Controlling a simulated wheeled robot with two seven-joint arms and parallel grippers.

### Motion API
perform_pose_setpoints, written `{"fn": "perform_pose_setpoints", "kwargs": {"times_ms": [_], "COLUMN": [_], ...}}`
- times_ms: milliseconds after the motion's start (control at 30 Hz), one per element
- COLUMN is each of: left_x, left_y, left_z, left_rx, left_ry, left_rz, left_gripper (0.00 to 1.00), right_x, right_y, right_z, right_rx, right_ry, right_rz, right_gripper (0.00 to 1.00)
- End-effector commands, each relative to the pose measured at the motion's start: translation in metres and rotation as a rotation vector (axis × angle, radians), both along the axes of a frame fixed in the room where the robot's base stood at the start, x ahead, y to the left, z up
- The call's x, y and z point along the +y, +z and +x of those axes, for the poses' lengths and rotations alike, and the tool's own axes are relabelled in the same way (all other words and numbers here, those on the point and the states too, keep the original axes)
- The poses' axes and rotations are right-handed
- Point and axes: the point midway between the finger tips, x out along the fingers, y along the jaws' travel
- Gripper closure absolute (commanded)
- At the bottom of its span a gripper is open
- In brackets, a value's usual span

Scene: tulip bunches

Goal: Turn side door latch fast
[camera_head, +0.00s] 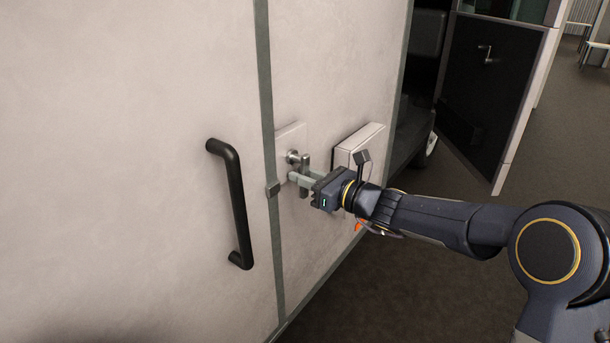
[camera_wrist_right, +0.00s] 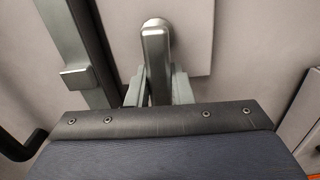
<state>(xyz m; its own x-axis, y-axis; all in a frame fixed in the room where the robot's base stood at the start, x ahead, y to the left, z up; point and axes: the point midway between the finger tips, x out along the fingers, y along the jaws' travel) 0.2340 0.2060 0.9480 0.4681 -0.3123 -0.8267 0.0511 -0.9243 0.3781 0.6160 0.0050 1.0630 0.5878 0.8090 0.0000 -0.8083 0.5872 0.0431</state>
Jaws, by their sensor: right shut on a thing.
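The metal side door latch (camera_head: 304,161) sits on a pale plate (camera_head: 291,137) just right of the grey door seam, its handle hanging down. My right gripper (camera_head: 303,181) is at the handle's lower part, shut on it. In the right wrist view, the latch handle (camera_wrist_right: 155,60) runs down between the two grey fingers (camera_wrist_right: 158,90); its lower end is hidden behind the gripper body. A small grey block (camera_head: 273,189) sits on the seam, left of the fingers; it also shows in the wrist view (camera_wrist_right: 77,76). My left gripper is not in view.
A black bar handle (camera_head: 233,205) stands out from the door panel (camera_head: 150,200) on the left. A white box (camera_head: 359,143) projects from the wall right of the latch, close to my right wrist. A dark open door (camera_head: 490,90) stands at back right. Dark floor lies below.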

Motion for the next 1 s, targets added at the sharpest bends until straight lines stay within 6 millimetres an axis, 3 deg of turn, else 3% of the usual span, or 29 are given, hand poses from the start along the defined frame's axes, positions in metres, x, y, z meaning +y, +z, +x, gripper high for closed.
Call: {"fn": "perform_pose_setpoints", "kwargs": {"times_ms": [467, 1000], "left_x": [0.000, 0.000], "left_y": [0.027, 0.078], "left_z": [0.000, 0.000], "left_rx": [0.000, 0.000], "left_ry": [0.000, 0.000], "left_rz": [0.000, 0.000], "left_gripper": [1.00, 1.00], "right_x": [0.007, 0.015], "right_y": [0.006, 0.019], "right_z": [-0.010, -0.022], "right_rx": [0.295, 0.712], "right_ry": [-0.001, -0.002], "right_rz": [0.213, 0.515], "right_gripper": [1.00, 1.00]}}
